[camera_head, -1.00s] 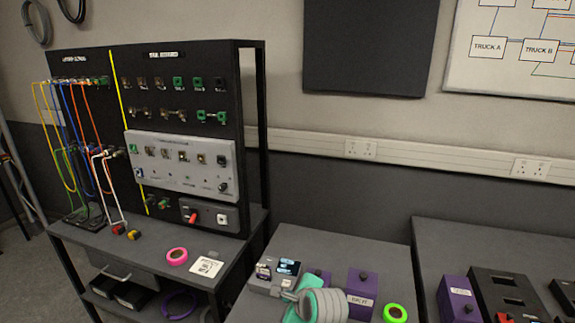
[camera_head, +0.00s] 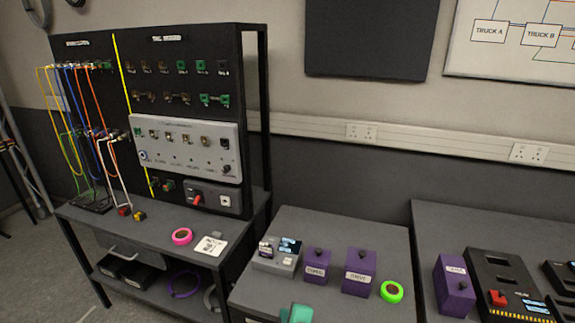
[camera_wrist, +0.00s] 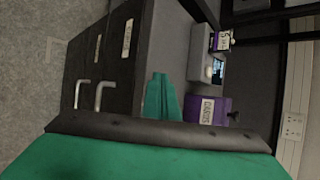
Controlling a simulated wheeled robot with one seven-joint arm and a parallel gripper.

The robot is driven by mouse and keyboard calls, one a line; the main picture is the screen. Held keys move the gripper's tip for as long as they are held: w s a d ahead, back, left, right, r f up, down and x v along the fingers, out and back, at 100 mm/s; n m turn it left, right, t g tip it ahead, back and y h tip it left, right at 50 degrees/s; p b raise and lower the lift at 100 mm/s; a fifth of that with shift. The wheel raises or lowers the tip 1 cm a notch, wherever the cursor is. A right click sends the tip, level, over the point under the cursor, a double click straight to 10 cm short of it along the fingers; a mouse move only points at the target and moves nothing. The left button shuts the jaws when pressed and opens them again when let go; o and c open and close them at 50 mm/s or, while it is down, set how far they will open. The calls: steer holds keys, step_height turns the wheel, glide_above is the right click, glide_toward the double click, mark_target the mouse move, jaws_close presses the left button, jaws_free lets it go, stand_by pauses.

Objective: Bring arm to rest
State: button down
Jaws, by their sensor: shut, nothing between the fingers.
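My gripper (camera_wrist: 158,82) shows in the wrist view as teal fingers held together, with nothing between them. A dark bar and a broad teal part of my own arm fill the bottom of that view. In the head view only a small teal piece of my arm (camera_head: 297,313) shows at the bottom edge, in front of the middle bench (camera_head: 345,228). The rest of the arm is out of the head view. The fingers appear apart from the bench and the things on it.
The middle bench holds a grey device (camera_head: 277,256), two purple boxes (camera_head: 359,272) and a green tape ring (camera_head: 393,291). A black cable panel (camera_head: 200,50) stands on the left bench, with a pink tape ring (camera_head: 182,236). Another bench (camera_head: 430,222) is at right.

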steer(key=s+f+n+t+h, duration=0.1)
steer(key=s+f+n, duration=0.35)
steer(key=s, duration=0.55)
steer(key=s+f+n+t+h, duration=0.1)
steer(key=s+f+n, duration=0.3)
steer(key=s, duration=0.6)
steer(key=s+r+n+t, duration=0.1)
steer(key=s+r+n, duration=0.2)
steer(key=s, duration=0.4)
steer(key=s+r+n+t, duration=0.1)
steer(key=s+r+n, duration=0.2)
steer(key=s, duration=0.4)
steer(key=s+r+n+t+h, duration=0.1)
steer(key=s+r+n, duration=0.2)
steer(key=s+n, duration=0.2)
steer(key=v, duration=0.3)
steer(key=shift+d, duration=0.25)
